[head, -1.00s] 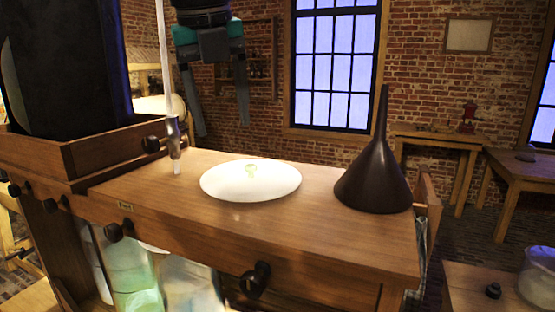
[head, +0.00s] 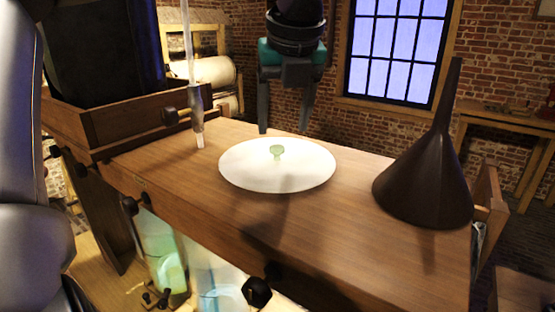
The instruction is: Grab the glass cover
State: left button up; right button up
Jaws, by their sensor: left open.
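The glass cover (head: 258,178) is a pale round disc with a small green knob (head: 277,152) at its middle. It lies flat on the wooden cabinet top (head: 330,225). My left gripper (head: 284,130) hangs from the top of the head view, pointing down. Its two fingers are apart with nothing between them. In the picture the fingertips sit just above the knob and the far rim; I cannot tell how large the gap is. My right gripper is not in view.
A dark funnel (head: 425,185) stands mouth down on the right of the cabinet top. A thin glass tube (head: 188,60) rises at the left, beside a wooden tray (head: 120,125) holding a dark box. Glass jars (head: 160,250) stand below. The front wood is clear.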

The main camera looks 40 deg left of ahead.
aim_at(277, 146)
pick_arm(q)
jog(key=shift+a+f, duration=0.2)
jog(key=shift+f, duration=0.25)
jog(key=x, duration=0.2)
jog(key=p+x, duration=0.1)
jog(key=x, duration=0.1)
jog(key=shift+a, duration=0.4)
jog(key=shift+w+f+p, duration=0.1)
jog(key=shift+f+p, duration=0.2)
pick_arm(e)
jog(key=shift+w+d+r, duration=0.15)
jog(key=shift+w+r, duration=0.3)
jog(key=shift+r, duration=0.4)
pick_arm(q)
jog(key=shift+c, duration=0.2)
grip_shut()
jog(key=shift+r, duration=0.1)
